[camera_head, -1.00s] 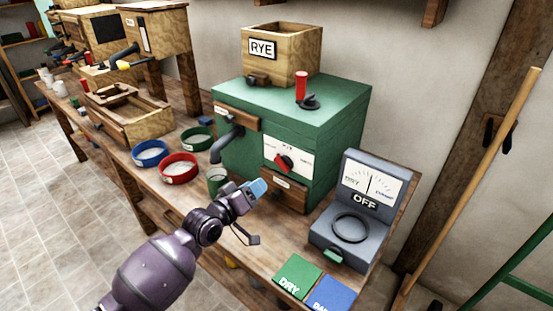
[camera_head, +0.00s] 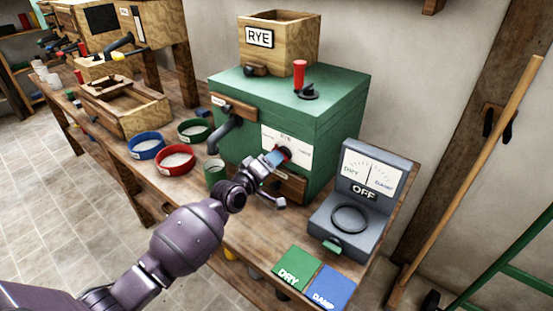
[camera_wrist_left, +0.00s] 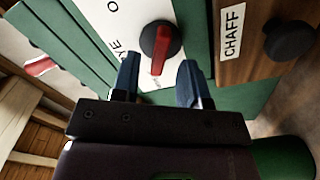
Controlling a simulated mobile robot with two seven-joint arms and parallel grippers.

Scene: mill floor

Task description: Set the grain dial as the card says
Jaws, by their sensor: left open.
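The grain dial is a dark round knob with a red pointer bar (camera_wrist_left: 161,45) on a white plate (camera_head: 299,152) on the front of the green mill (camera_head: 330,125). In the wrist view the bar points down the picture, towards my gripper. Small print on the plate is too small to read in the head view. My left gripper (camera_head: 276,156) is open in front of the dial and hides most of it. In the wrist view its two blue fingertips (camera_wrist_left: 158,76) lie just short of the knob, one to each side. My right gripper is out of view.
A grey meter (camera_head: 363,190) marked OFF stands right of the mill. A green DRY card (camera_head: 297,264) and a blue DAMP card (camera_head: 333,286) lie in front. Blue (camera_head: 147,147), red (camera_head: 176,160) and green (camera_head: 195,131) bowls stand left. A CHAFF drawer (camera_wrist_left: 255,40) is beside the dial.

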